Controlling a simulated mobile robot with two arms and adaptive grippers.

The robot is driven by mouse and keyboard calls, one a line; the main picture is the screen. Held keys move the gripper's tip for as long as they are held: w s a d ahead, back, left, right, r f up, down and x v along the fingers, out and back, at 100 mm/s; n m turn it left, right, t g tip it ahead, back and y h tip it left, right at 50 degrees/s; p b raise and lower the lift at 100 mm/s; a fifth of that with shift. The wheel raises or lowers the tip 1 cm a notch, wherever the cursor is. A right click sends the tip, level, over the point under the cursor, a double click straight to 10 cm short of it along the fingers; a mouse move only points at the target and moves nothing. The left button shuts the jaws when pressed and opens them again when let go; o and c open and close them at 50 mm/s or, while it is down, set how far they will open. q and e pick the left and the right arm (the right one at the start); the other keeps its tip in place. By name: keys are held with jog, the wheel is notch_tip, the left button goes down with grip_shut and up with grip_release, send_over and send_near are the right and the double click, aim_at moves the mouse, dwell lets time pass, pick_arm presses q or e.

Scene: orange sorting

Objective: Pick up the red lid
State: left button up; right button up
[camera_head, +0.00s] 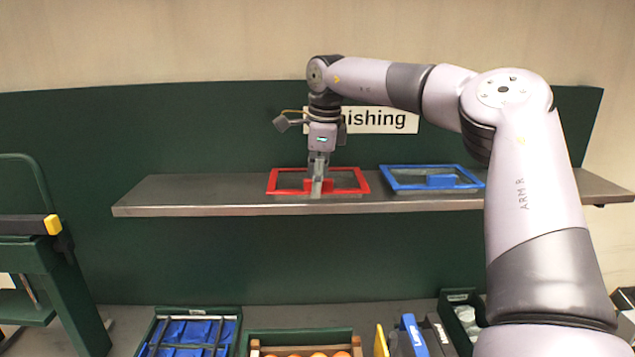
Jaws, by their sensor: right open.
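The red lid (283,190) is a flat frame with a red rim, a grey transparent-looking panel and a red handle block in its middle. It lies on the left-centre part of the grey shelf. My right gripper (317,187) points straight down over the lid, with its fingertips at the red handle. The fingers partly hide the handle, and I cannot tell whether they touch it. The right gripper is open. My left gripper is not in view.
A blue lid (440,181) lies on the shelf (200,195) to the right. Below are a green crate with blue contents (190,335), a crate with oranges (300,338) and several upright items (410,338). A green stand (50,260) is at left.

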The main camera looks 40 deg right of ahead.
jog(key=shift+a, duration=0.15)
jog(key=c, duration=0.3)
grip_shut()
